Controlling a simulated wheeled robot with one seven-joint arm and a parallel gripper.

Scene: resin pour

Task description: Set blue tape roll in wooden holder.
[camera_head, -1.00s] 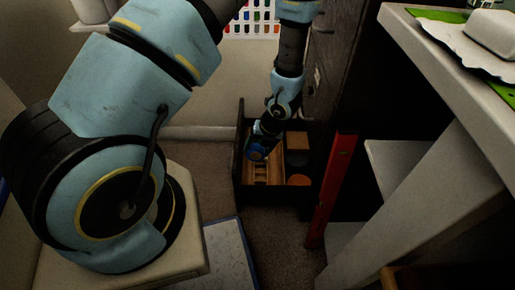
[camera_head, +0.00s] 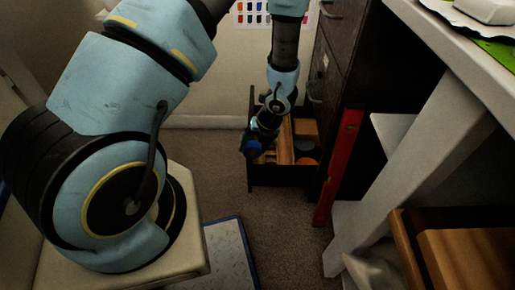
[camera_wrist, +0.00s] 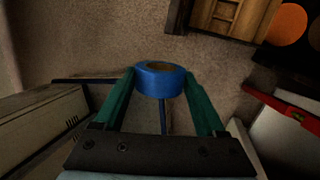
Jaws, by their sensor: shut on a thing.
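The blue tape roll (camera_wrist: 160,80) is held between the green fingertips of my gripper (camera_wrist: 160,86) in the wrist view, with its brown core facing up. In the head view the blue roll (camera_head: 253,148) shows at the end of my arm, by the left side of an open drawer. A wooden piece with slots (camera_wrist: 232,14) lies in that drawer. A wooden box-like thing (camera_head: 405,250) is partly in view at the lower right of the head view. I cannot tell which of these two is the wooden holder.
The dark drawer (camera_head: 290,176) also holds orange-brown blocks and round things. A red level (camera_head: 338,165) leans beside the dark cabinet. A pale table (camera_head: 425,145) stands at right. A blue-edged white board (camera_head: 228,255) lies on the carpet. Carpet before the drawer is clear.

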